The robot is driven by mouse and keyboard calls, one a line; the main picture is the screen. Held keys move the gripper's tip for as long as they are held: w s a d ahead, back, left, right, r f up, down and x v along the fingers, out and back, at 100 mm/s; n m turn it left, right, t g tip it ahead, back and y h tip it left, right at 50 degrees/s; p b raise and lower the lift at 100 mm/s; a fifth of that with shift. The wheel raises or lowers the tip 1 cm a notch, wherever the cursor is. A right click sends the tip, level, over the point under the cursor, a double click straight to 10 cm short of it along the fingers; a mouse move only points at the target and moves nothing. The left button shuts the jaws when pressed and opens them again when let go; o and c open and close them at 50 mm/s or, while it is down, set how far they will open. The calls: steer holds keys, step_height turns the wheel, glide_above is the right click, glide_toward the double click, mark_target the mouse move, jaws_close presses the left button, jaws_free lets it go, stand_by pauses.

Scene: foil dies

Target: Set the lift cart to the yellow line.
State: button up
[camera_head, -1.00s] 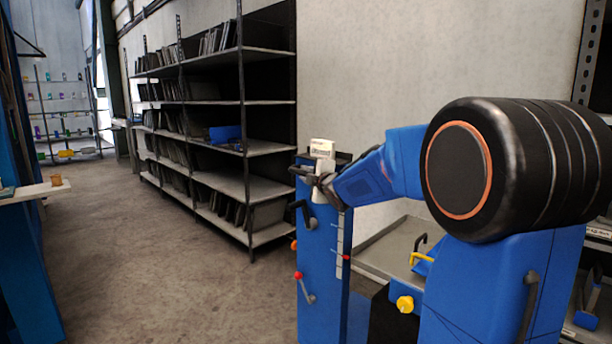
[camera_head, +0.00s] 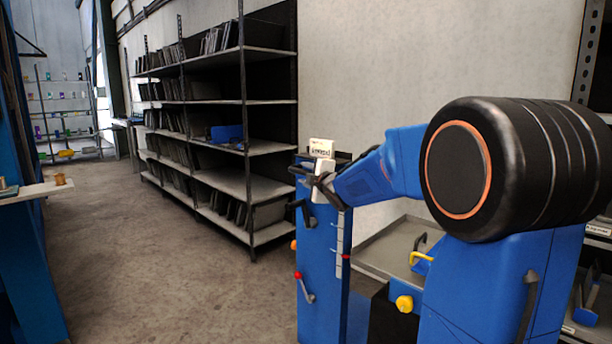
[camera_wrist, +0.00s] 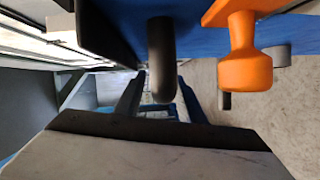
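The lift cart is a tall blue column (camera_head: 318,270) in the head view, with a pale scale strip (camera_head: 341,240) on its face and a small red mark (camera_head: 346,256) beside it. A black crank handle (camera_head: 304,214) sticks out near its top, and a red-knobbed lever (camera_head: 303,285) is lower down. My gripper (camera_head: 314,181) is by the column's top. In the wrist view, my gripper (camera_wrist: 159,98) is open, with its dark fingers apart on either side of a black rounded handle (camera_wrist: 160,60). Contact cannot be told. I cannot make out a yellow line.
An orange knob (camera_wrist: 242,60) hangs just right of the black handle in the wrist view. In the head view, a shelf rack (camera_head: 245,150) stands behind the cart and a grey tray (camera_head: 385,250) lies to its right. The floor (camera_head: 170,260) at left is clear.

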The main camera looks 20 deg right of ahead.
steer(key=s+r, duration=0.1)
steer(key=s, duration=1.6)
steer(key=shift+s+a+r, duration=0.15)
steer(key=shift+a, duration=0.2)
steer(key=shift+s, duration=0.1)
steer(key=s+a+f+m+g, duration=0.4)
steer(key=s+f, duration=0.3)
steer(key=s, duration=0.3)
steer(key=s+a+f+m+g, duration=0.4)
steer(key=s+f, duration=0.4)
steer(key=s, duration=0.3)
steer(key=s+a+f+m+g, duration=0.4)
steer(key=s+f+m, duration=0.3)
steer(key=s, duration=0.3)
steer(key=shift+s+a+f+y, duration=0.3)
steer(key=shift+s+a+f, duration=0.15)
steer(key=shift+a, duration=0.25)
steer(key=shift+c, duration=0.6)
